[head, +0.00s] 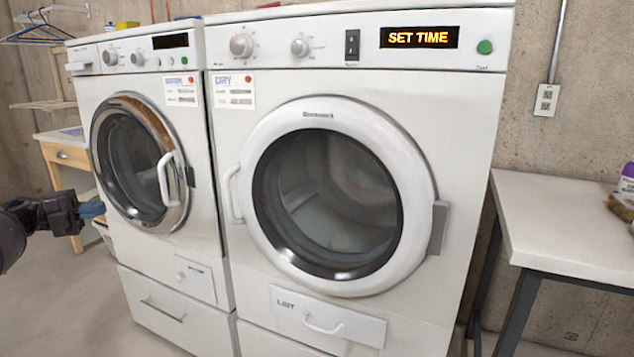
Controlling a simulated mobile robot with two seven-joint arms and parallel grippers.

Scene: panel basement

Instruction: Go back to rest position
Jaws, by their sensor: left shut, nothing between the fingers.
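My left gripper (92,209) is at the left edge, in front of and to the left of the washer, apart from both machines. It is shut and empty. My right gripper is not in view. The white dryer (465,190) stands in the middle with its round door (285,125) closed. Its display (419,37) reads "SET TIME", beside a green button (485,47). The white washer (215,225) stands to its left with its chrome-rimmed door (100,130) closed.
A white table (560,225) with dark legs stands right of the dryer, with a purple-capped bottle (627,178) at its edge. A wooden drawer unit (66,155) and hangers (38,30) are at the back left. The floor (60,300) at the lower left is clear.

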